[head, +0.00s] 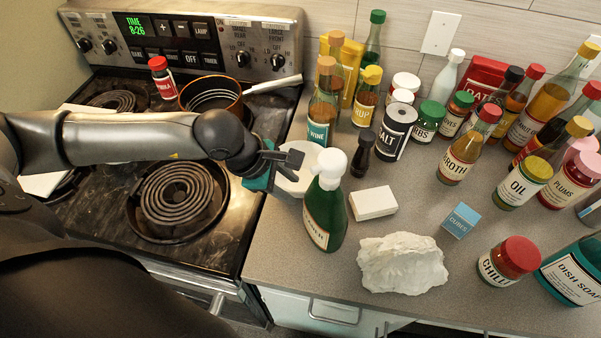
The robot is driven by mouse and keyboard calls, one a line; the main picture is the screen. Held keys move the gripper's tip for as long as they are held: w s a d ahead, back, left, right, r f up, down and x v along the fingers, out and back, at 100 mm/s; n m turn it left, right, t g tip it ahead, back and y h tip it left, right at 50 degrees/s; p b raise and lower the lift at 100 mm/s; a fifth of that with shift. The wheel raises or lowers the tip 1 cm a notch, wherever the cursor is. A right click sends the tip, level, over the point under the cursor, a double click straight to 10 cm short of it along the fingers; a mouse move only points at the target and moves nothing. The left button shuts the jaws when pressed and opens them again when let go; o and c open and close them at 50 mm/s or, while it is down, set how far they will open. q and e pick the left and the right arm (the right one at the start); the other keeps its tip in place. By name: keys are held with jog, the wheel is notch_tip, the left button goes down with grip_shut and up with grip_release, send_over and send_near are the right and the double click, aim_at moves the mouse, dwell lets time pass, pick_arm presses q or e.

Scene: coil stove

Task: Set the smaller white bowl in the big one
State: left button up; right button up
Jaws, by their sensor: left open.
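A white bowl (291,186) stands on the grey counter just right of the stove. The green spray bottle and my left gripper hide part of it. I cannot tell whether this is the big bowl or the smaller one, or whether two bowls overlap there; no second white bowl shows clearly elsewhere. My left gripper (284,165) is open, with its dark fingers over the left side of the white bowl. I cannot tell whether they touch it. My right gripper is not in view.
A green spray bottle (325,212) stands close in front of the bowl. A white box (373,203) and a crumpled white thing (402,263) lie to the right. Bottles and jars crowd the back. An orange pot (211,96) sits on the stove. Some counter is bare around the box.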

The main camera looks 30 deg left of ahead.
aim_at(298, 192)
pick_arm(q)
jog(key=x, duration=0.5)
jog(key=shift+w+a+r, duration=0.1)
jog(key=shift+a, duration=0.05)
grip_shut()
dwell(1.3)
